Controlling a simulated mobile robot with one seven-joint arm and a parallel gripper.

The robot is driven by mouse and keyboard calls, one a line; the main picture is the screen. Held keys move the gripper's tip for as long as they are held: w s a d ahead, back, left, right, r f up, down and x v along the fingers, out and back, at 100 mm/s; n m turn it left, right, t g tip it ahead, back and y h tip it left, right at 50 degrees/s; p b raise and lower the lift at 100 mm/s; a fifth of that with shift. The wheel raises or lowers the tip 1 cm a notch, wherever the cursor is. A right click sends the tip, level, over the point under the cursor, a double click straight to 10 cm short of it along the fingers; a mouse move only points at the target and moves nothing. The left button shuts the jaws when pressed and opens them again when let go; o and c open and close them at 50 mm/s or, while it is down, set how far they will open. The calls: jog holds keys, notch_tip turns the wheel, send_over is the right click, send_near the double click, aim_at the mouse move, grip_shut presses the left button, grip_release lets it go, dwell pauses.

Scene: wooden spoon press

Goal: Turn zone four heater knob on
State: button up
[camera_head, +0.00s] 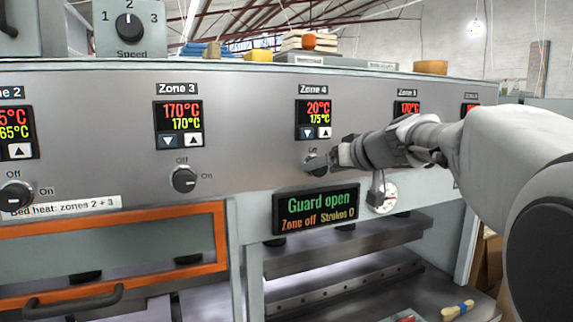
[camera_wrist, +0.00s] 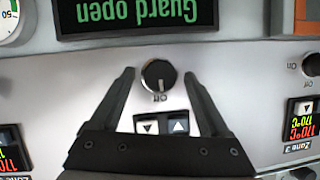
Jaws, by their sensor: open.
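The zone four heater knob (camera_head: 315,171) is a black round knob below the Zone 4 display (camera_head: 313,119), which reads 20°C over 175°C. In the wrist view, which is upside down, the knob (camera_wrist: 158,74) shows whole, its white mark pointing at "Off". My gripper (camera_head: 325,162) is in front of the panel at this knob and partly covers it in the head view. In the wrist view my gripper (camera_wrist: 159,73) is open, one finger on each side of the knob, with gaps between. I cannot tell how deep the fingertips reach.
The zone three knob (camera_head: 184,179) is to the left. A sign (camera_head: 317,213) below reads "Guard open", "Zone off", "Strokes 0". An orange-framed guard (camera_head: 150,218) stands out at the lower left.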

jog(key=shift+w+a+f, duration=0.15)
jog(key=shift+w, duration=0.2)
grip_shut()
